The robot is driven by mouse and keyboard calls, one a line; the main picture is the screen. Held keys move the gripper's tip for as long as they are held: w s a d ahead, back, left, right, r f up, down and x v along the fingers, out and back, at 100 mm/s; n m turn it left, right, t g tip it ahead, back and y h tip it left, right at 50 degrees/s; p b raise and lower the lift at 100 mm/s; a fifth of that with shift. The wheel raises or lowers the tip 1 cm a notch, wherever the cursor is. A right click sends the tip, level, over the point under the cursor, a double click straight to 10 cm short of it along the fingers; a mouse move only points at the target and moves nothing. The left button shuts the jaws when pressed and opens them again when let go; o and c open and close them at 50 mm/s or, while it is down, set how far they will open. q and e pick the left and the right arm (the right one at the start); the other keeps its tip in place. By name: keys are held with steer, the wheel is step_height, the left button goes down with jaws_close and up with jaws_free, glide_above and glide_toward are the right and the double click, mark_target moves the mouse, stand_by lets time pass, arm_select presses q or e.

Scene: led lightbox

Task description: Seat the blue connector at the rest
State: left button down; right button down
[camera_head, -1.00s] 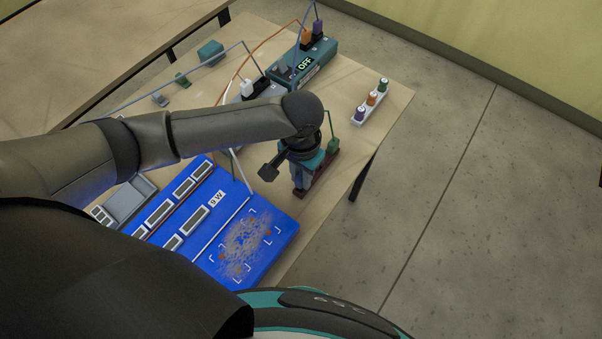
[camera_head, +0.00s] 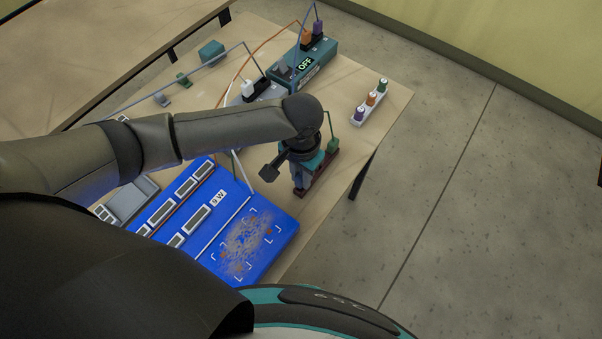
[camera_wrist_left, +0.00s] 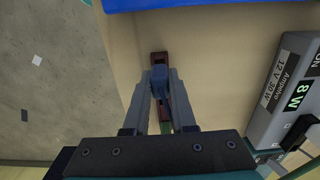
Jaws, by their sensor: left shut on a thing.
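The blue connector (camera_wrist_left: 159,78) is between the fingers of my left gripper (camera_wrist_left: 159,88), which is shut on it. The rest is a dark red bar (camera_wrist_left: 159,56) directly below the connector in the wrist view; I cannot tell whether the connector touches it. In the head view my left gripper (camera_head: 299,178) points down over the rest (camera_head: 322,177), and the blue connector is hard to make out there. A green connector (camera_head: 333,145) stands at the far end of the rest, with a green cable rising from it. My right gripper is not in view.
A lit blue panel (camera_head: 273,250) lies left and in front of the rest. A teal box (camera_head: 318,65) reading OFF and a grey supply (camera_wrist_left: 277,100) reading 8 W stand nearby. A white holder (camera_head: 361,113) with coloured plugs sits near the right table edge.

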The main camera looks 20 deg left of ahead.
arm_select(q)
steer(key=shift+f, duration=1.25)
steer(key=c, duration=0.7)
jaws_free()
steer(key=shift+o, duration=0.2)
steer(key=shift+r, duration=0.1)
step_height(320, 180, up, 8)
steer(key=p, duration=0.9)
